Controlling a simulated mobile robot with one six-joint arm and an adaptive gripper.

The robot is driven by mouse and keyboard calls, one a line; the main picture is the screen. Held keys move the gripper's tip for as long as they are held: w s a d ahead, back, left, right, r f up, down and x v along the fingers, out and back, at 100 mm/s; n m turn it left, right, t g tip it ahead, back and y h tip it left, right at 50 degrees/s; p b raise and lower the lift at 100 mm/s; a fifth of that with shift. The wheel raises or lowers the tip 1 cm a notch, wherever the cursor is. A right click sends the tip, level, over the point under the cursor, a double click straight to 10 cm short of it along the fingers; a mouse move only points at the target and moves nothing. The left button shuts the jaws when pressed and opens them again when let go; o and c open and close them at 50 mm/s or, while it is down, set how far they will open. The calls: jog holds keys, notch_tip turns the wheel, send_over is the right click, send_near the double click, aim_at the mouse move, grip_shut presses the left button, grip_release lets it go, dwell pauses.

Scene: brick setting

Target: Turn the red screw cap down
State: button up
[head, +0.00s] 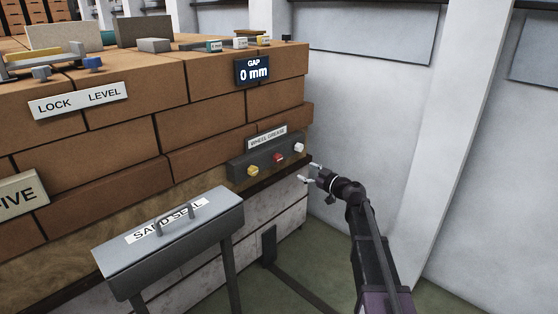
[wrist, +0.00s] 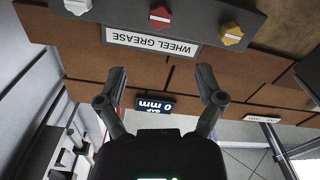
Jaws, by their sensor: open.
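The red screw cap (head: 278,158) sits on the front of a dark grey panel (head: 240,172) on the brick side, between a yellow cap (head: 253,171) and a white cap (head: 299,147). In the wrist view, which looks upside down, the red cap (wrist: 159,16) is near the top edge, between the white cap (wrist: 77,6) and the yellow cap (wrist: 232,33). My gripper (head: 309,173) is open and empty, apart from the caps, to the right of the panel. In the wrist view its two fingers (wrist: 161,78) are spread wide below the red cap.
A "WHEEL GREASE" label (head: 267,137) is above the panel. A display (head: 252,71) reads "0 mm". A grey "SAND SEAL" lidded box (head: 115,265) on legs stands at the front left. The space right of my arm, towards the pale wall (head: 360,90), is clear.

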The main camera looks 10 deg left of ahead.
aim_at(280, 159)
jog(key=x, duration=1.3)
jog(key=shift+w+a, duration=0.25)
jog(key=shift+a, duration=0.05)
jog(key=c, duration=1.1)
